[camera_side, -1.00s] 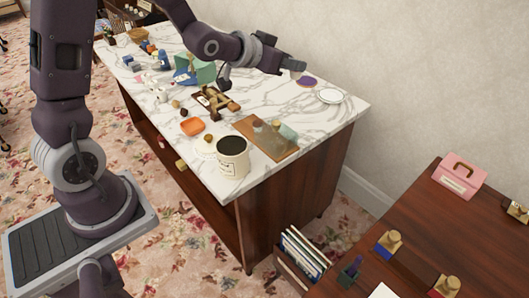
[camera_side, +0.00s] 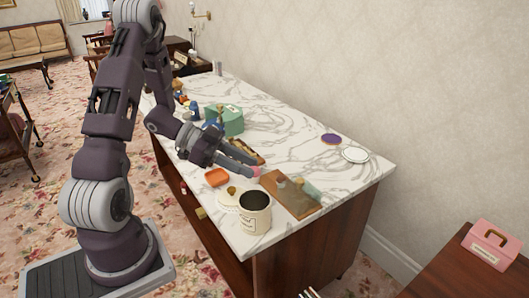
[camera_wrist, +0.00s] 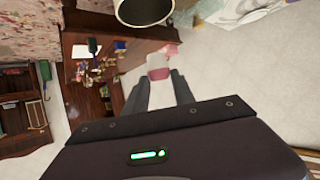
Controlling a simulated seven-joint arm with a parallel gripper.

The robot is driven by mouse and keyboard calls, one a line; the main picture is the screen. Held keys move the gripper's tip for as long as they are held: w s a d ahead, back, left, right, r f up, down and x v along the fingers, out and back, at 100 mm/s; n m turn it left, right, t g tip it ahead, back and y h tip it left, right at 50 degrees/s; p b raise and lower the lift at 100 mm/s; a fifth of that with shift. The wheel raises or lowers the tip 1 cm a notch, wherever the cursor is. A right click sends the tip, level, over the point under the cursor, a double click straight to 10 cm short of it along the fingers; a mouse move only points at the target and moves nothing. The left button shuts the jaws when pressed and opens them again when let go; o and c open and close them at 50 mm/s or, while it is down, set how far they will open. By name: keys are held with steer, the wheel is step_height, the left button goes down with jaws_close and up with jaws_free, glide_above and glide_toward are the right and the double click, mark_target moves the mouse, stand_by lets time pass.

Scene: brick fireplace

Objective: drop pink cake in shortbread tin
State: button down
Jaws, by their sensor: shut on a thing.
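The small pink cake (camera_side: 256,171) is at the tip of my gripper (camera_side: 249,168) in the side view, above the marble counter. In the wrist view the pink and white cake (camera_wrist: 158,68) sits between the fingertips of my gripper (camera_wrist: 157,82), which is shut on it. The cream shortbread tin (camera_side: 256,220) stands upright with its dark mouth open, nearer the counter's front end than my gripper. The tin's rim (camera_wrist: 143,23) shows at the top of the wrist view, apart from the cake. Whether the tin holds anything is not visible.
A cream lid (camera_side: 230,204) with a gold knob lies left of the tin. An orange dish (camera_side: 217,177) is behind it, and a brown board (camera_side: 290,196) with small items is to the right. A white plate (camera_side: 355,155) and purple disc (camera_side: 331,139) lie farther right on clear marble.

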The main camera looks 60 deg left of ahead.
step_height(320, 180, down, 6)
stand_by(0.8)
stand_by(0.7)
steer(key=c, duration=1)
jaws_free()
steer(key=shift+o, duration=0.2)
steer(key=shift+r, duration=2.5)
